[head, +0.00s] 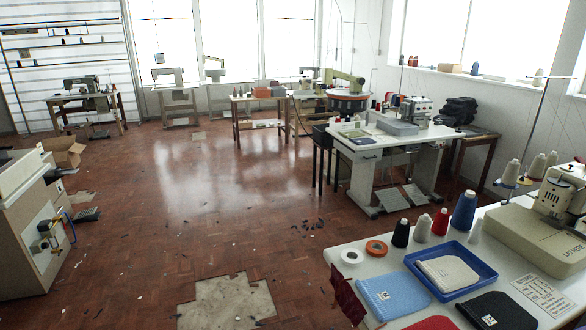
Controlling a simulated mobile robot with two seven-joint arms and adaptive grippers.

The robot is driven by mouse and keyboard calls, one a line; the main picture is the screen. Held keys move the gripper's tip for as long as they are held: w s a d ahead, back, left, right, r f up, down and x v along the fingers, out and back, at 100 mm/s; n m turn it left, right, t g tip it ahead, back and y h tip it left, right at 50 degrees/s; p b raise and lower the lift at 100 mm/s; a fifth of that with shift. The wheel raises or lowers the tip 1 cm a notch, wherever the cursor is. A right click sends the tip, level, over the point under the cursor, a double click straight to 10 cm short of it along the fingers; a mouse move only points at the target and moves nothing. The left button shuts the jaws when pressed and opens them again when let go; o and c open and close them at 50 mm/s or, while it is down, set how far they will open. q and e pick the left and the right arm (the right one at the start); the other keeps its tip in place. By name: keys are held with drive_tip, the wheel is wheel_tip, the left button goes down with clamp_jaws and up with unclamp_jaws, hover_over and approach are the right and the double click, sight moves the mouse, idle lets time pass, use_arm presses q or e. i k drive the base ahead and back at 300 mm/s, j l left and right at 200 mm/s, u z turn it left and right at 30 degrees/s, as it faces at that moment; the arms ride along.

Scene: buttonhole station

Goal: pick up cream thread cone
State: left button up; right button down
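A cream thread cone (423,229) stands upright on the near white table (372,266) at the lower right. It is between a black cone (401,233) on its left and a red cone (440,222) on its right. A larger blue cone (464,211) and a small pale cone (475,231) stand further right. More cream or whitish cones (511,173) sit on the thread stand behind. Neither of my grippers shows in the head view.
On the near table lie a blue tray (485,269) with a cream folded cloth (447,272), a blue cloth (393,295), tape rolls (352,256) and a sewing machine (545,222). Scraps and a broken floor patch (228,302) mark the otherwise open wooden floor (215,210).

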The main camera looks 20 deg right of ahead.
sight(421, 233)
drive_tip(key=i+z, duration=0.3)
drive_tip(key=z, duration=0.15)
drive_tip(key=i+j+z, duration=0.2)
drive_tip(key=z, duration=0.25)
drive_tip(key=i+j+z, duration=0.2)
drive_tip(key=z, duration=0.25)
drive_tip(key=i+j+z, duration=0.2)
drive_tip(key=z, duration=0.2)
drive_tip(key=i+j+z, duration=0.15)
drive_tip(key=z, duration=0.25)
drive_tip(key=i+j+z, duration=0.1)
drive_tip(key=j+z, duration=0.35)
